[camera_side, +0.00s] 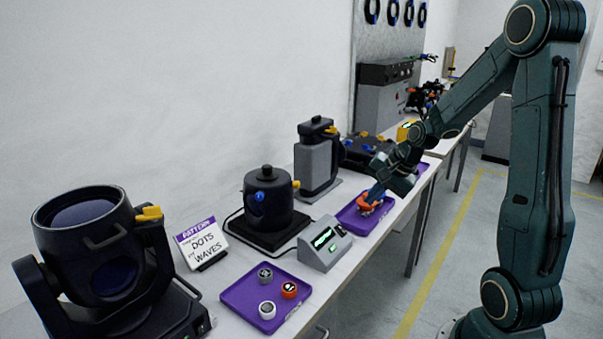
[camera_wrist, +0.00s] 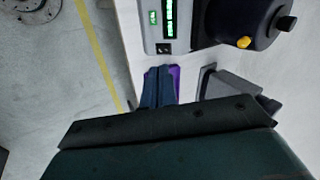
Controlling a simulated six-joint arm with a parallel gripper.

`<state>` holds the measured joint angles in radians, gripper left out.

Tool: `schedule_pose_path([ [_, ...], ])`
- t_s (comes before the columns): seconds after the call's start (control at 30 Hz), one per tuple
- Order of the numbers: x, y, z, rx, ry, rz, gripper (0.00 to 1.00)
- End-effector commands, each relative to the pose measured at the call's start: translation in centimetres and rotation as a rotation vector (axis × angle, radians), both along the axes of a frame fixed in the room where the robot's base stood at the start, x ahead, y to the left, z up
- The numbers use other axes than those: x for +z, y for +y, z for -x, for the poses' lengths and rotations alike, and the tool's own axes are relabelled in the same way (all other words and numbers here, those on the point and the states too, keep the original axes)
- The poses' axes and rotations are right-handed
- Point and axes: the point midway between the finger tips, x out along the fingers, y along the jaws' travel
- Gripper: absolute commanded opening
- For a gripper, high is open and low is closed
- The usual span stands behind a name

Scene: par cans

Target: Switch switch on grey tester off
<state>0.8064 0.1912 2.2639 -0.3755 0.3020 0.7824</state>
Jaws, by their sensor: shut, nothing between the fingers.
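The grey tester (camera_side: 338,256) stands on the white table between two purple trays, its sloped face showing a lit green display (camera_side: 323,237) and a small green-lit element (camera_side: 332,248). In the wrist view the tester (camera_wrist: 150,36) is at top centre, with the display (camera_wrist: 171,18) lit. A small black part with a pale mark (camera_wrist: 163,46), perhaps the switch, is on its near end; its position is unclear. My gripper (camera_side: 374,193) is shut and empty over the far purple tray, apart from the tester. Its blue fingers (camera_wrist: 158,72) point toward the tester's near end.
An orange-ringed item (camera_side: 366,204) sits on the far purple tray (camera_side: 349,219), close by my fingers. A black pot-like lamp (camera_side: 268,205) stands beside the tester. The near purple tray (camera_side: 238,297) holds small knob-like items. The aisle floor right of the table is clear.

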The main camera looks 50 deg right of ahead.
Motion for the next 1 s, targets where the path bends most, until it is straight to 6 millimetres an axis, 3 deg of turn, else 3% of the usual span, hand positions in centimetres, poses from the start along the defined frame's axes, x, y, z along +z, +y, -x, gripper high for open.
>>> schedule_pose_path([
  [0.1,-1.3,-1.6,0.1,-0.075,-0.009,-0.042,0.0],
  [0.3,-2.2,-2.9,0.2,-0.138,-0.021,-0.077,0.0],
  [1.0,-3.1,-3.0,-0.3,-0.143,-0.021,-0.081,0.0],
])
